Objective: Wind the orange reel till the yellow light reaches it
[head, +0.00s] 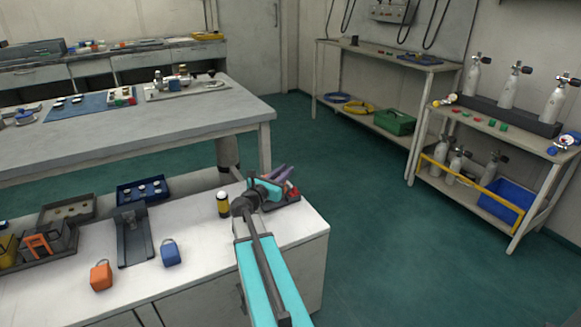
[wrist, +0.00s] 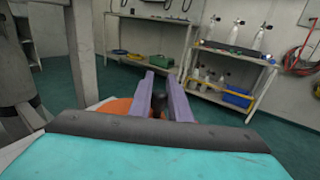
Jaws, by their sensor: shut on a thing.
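The orange reel (wrist: 118,105) shows in the wrist view as a flat orange disc under my gripper, partly hidden by the fingers and wrist. A dark upright knob (wrist: 158,103) stands on its right side between the two purple fingers. My gripper (wrist: 160,86) is shut on this knob. In the head view my gripper (head: 284,174) is over the right end of the near white bench, and my arm hides most of the reel. A small dark cylinder with a yellow band (head: 222,204) stands upright left of my gripper; I cannot tell whether it is the yellow light.
A larger grey table (head: 180,118) stands behind. Green floor is clear to the right, before the cylinder shelf (head: 480,125).

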